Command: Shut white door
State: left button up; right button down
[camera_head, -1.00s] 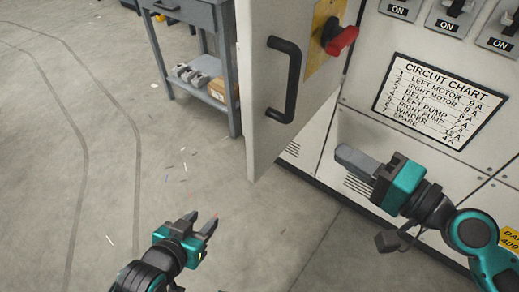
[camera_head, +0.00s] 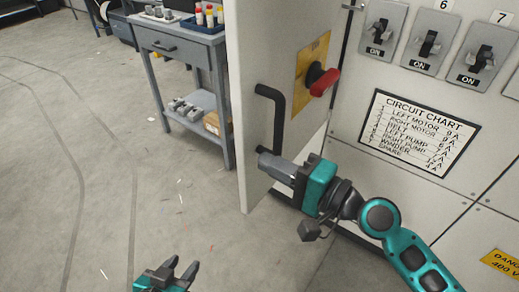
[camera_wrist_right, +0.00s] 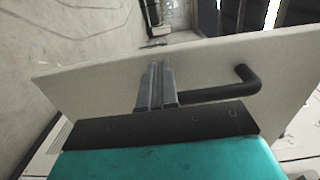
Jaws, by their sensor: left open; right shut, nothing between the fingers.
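The white door (camera_head: 252,50) stands open, jutting out from the cabinet toward me. It has a black handle (camera_head: 273,100) and a red rotary switch (camera_head: 323,80) on a yellow plate. My right gripper (camera_head: 266,160) is shut and empty at the handle's lower end, hiding part of it. In the right wrist view the shut fingers (camera_wrist_right: 156,85) lie over the door face beside the handle (camera_wrist_right: 225,88); I cannot tell whether they touch it. My left gripper (camera_head: 182,272) is open and empty, low over the floor, away from the door.
The white cabinet (camera_head: 350,150) carries several ON switches (camera_head: 427,45) and a circuit chart (camera_head: 416,130). A grey workbench (camera_head: 185,60) with bottles and parts stands behind the door at left. The floor (camera_head: 90,190) at left is clear except for small scraps.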

aim_at(246, 151)
jog(key=shift+x, duration=1.5)
jog(key=shift+w+a+p, duration=0.15)
jog(key=shift+p, duration=0.15)
